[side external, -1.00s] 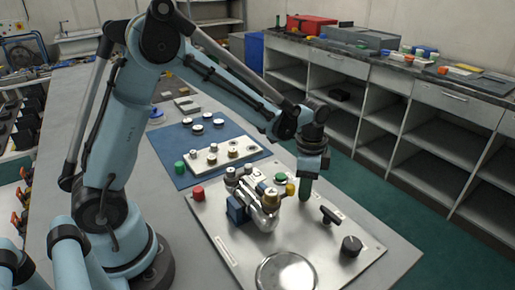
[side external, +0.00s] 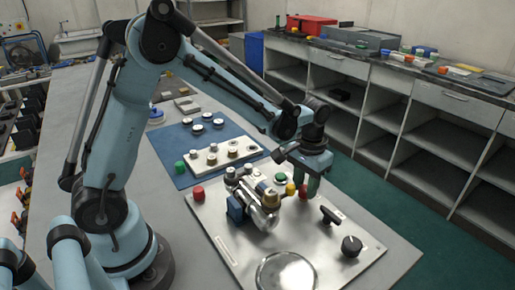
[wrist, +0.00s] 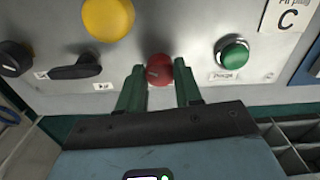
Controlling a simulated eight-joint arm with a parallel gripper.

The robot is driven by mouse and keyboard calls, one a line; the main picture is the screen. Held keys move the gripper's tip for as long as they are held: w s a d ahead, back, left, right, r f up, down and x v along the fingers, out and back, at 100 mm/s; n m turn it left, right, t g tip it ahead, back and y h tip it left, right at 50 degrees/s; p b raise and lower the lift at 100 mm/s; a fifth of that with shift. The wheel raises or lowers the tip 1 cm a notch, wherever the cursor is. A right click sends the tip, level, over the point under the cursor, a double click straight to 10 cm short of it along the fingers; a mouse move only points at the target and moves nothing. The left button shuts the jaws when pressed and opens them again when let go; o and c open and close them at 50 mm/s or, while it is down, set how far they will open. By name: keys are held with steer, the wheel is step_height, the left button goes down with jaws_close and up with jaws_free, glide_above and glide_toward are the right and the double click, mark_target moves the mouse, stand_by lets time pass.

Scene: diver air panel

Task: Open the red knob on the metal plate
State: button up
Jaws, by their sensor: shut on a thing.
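The metal plate (side external: 240,246) lies on the bench in front of my arm. A red knob (wrist: 160,70) stands on it and sits between the two green fingers of my gripper (wrist: 159,76) in the wrist view. In the side view this red knob (side external: 303,192) shows small and partly hidden below my gripper (side external: 305,187). My gripper points down and is shut on the knob, one finger on each side. A second red knob (side external: 198,193) stands at the plate's left corner, away from my gripper.
Close to the gripper are a yellow knob (wrist: 108,18), a green knob (wrist: 232,53) and a black lever handle (wrist: 76,67). A black round knob (side external: 351,246) is at the right. A metal valve assembly (side external: 262,208) stands left of the gripper.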

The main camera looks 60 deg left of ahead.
mark_target(305, 188)
steer(key=shift+n, duration=1.6)
steer(key=o, duration=1)
steer(key=shift+o, duration=0.2)
step_height(305, 188, up, 12)
